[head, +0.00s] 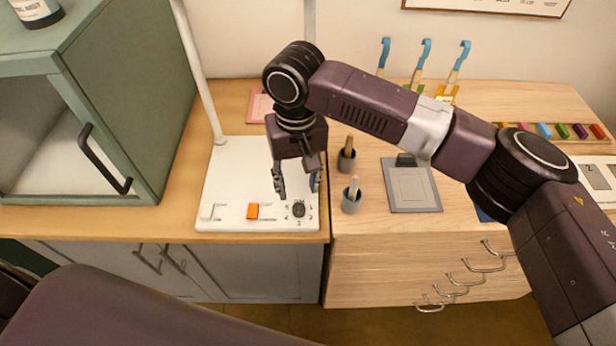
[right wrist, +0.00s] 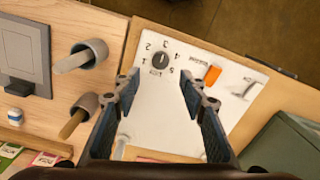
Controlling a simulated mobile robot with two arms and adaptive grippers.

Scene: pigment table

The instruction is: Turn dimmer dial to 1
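The dimmer dial (head: 299,209) is a dark round knob at the front right corner of a white panel (head: 232,172). In the right wrist view the dial (right wrist: 160,61) has printed numbers around it; which one its pointer faces is too small to tell. My right gripper (head: 298,187) points down just above and behind the dial. Its fingers are apart and empty, and in the right wrist view the gripper (right wrist: 160,83) shows the dial beyond the gap between its fingertips. My left gripper is not in view.
An orange switch (head: 252,211) and a white switch (head: 208,212) sit left of the dial. Two grey cups (head: 351,203) with sticks stand to the right, near a grey plate (head: 412,187). A green cabinet (head: 150,110) stands left, and a white pole rises behind the panel.

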